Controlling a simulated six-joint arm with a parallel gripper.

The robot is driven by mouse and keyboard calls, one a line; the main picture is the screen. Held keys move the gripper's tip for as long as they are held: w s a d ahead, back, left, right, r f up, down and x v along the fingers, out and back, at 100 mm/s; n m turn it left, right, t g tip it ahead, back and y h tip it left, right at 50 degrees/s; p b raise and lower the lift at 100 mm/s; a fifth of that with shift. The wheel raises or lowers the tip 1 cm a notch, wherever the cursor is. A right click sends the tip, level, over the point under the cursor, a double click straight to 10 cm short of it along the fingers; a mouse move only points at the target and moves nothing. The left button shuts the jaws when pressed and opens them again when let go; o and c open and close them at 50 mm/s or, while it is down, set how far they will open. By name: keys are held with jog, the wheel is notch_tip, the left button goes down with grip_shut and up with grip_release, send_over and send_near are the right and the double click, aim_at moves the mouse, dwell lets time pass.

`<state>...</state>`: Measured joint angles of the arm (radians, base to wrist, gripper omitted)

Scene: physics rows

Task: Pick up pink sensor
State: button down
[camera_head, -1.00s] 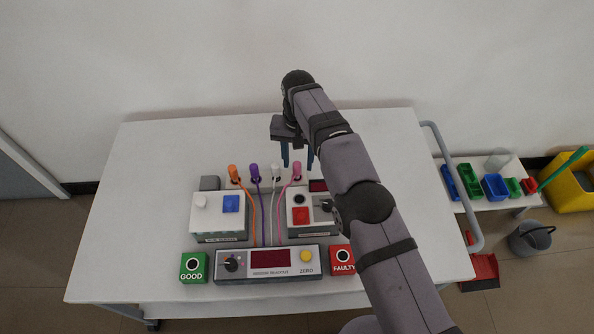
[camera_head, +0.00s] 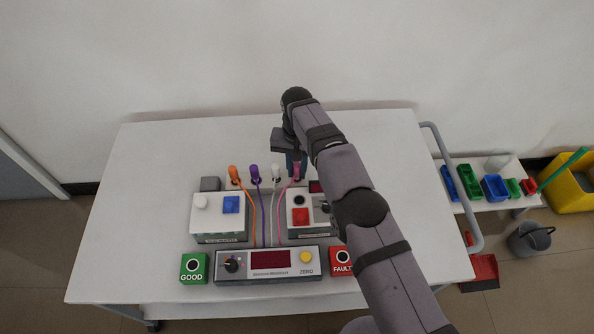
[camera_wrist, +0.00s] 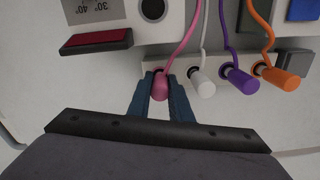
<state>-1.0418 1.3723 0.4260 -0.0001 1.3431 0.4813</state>
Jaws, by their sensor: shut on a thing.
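The pink sensor (camera_wrist: 160,86) stands at one end of a row of sensors, with its pink cable running off toward the boxes. My gripper (camera_wrist: 162,92) is shut on it, with a blue finger on each side of its body in the wrist view. In the head view the pink sensor (camera_head: 297,170) shows just below my gripper (camera_head: 296,166), partly covered by the fingers. It still appears to sit at its place in the holder row, next to the white sensor (camera_wrist: 202,82).
A purple sensor (camera_wrist: 238,79) and an orange sensor (camera_wrist: 277,78) stand further along the row. Boxes with buttons (camera_head: 219,216) and a readout console (camera_head: 268,265) lie in front, between a green GOOD box (camera_head: 194,268) and a red FAULTY box (camera_head: 342,262). The table's left side is clear.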

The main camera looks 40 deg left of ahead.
notch_tip(320, 180, up, 8)
jog(key=shift+r+p, duration=0.25)
jog(key=shift+p, duration=0.75)
jog(key=shift+r+p, duration=0.75)
jog(key=shift+f+b, duration=0.15)
jog(key=shift+b, duration=0.75)
